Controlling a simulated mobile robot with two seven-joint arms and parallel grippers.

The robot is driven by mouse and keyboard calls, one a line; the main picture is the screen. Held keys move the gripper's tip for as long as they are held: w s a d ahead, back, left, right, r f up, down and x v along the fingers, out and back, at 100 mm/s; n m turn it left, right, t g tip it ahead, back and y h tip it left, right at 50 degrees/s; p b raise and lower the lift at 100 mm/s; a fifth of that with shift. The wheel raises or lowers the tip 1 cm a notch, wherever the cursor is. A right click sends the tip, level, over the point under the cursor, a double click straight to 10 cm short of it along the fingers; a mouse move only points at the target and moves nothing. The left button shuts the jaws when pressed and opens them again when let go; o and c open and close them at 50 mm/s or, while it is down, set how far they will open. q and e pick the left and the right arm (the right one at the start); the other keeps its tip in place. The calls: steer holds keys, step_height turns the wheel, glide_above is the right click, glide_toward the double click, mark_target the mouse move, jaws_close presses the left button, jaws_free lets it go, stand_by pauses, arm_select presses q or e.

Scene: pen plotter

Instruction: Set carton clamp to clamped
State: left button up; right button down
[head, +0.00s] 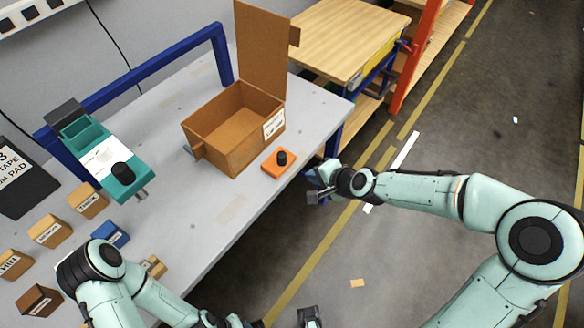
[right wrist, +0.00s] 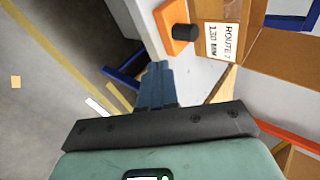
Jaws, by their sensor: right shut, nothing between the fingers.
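An orange block with a black knob (head: 279,162), which looks like the carton clamp, sits on the grey table beside the open brown carton (head: 222,145). In the right wrist view the orange block (right wrist: 175,30) and the carton's white label (right wrist: 222,40) are near the top. My right gripper (head: 314,196) is shut and empty, just off the table's edge, to the right of and below the orange block. Its closed fingers (right wrist: 156,82) point toward the table edge in the wrist view. My left gripper (head: 310,317) is only partly in view at the bottom edge.
A teal device with a black knob (head: 110,165) stands at the left of the table. Several small boxes (head: 48,230) lie near it. A blue rail (head: 150,75) runs along the back. A wooden-topped bench (head: 345,35) stands behind the carton.

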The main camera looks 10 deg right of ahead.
mark_target(280, 157)
steer(key=w+a+f, duration=0.1)
steer(key=w, duration=0.1)
steer(key=w+a+f+p, duration=0.1)
steer(key=w+f, duration=0.1)
steer(key=w, duration=0.1)
steer(key=w+a+f, duration=0.1)
steer(key=w+a, duration=0.1)
steer(key=w, duration=0.1)
steer(key=shift+f+p, duration=0.15)
steer(key=shift+p, duration=0.2)
arm_select(q)
steer(key=shift+w+r, duration=0.25)
steer(key=shift+r, duration=0.2)
steer(key=shift+w+r, duration=0.2)
steer(key=shift+r, duration=0.25)
arm_select(e)
steer(key=shift+w+f, duration=0.1)
steer(key=shift+w, duration=0.1)
